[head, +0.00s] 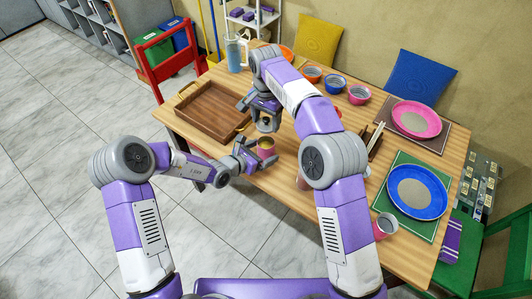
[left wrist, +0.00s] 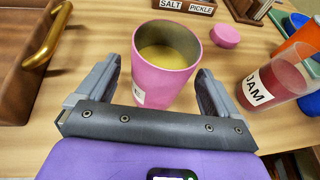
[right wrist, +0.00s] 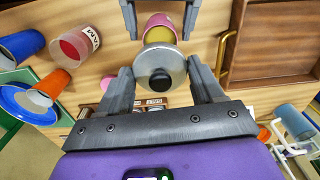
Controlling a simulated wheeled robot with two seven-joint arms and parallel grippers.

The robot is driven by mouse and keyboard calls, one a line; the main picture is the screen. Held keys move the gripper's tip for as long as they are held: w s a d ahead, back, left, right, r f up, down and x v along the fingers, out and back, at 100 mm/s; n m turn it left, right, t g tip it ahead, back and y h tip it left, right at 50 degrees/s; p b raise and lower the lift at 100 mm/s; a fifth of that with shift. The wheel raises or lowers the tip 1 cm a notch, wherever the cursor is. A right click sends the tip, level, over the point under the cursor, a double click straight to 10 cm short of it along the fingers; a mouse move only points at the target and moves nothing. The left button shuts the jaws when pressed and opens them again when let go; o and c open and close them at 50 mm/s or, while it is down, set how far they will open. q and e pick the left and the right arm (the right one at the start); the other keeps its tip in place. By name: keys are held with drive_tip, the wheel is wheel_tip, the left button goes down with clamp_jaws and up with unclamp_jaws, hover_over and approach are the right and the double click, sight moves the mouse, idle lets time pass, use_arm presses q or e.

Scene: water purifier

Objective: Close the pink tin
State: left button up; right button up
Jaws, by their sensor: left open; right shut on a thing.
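The pink tin (left wrist: 165,75) stands upright on the table with its top open and yellowish contents inside; a white label shows partly. It also shows in the head view (head: 266,153). My left gripper (left wrist: 158,85) is open, one finger on each side of the tin; I cannot tell whether they touch it. My right gripper (head: 266,123) is above and behind the tin in the head view. It is shut on a round silver lid with a black knob (right wrist: 152,62), which partly covers the tin in the right wrist view. A small pink disc (left wrist: 224,36) lies on the table behind the tin.
A wooden tray with brass handles (head: 187,107) stands left of the tin. A clear JAM cup (left wrist: 275,82) stands to its right. A SALT and PICKLE rack (left wrist: 185,5) is behind. Bowls (head: 359,94) and plates (head: 417,193) occupy the table's right and back.

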use_arm(q)
drive_tip(key=shift+x, duration=1.2)
drive_tip(key=shift+c, duration=0.2)
drive_tip(key=c, duration=1.4)
drive_tip(key=shift+c, duration=0.3)
use_arm(e)
drive_tip(key=shift+s+f, duration=0.1)
drive_tip(key=shift+f, duration=2.4)
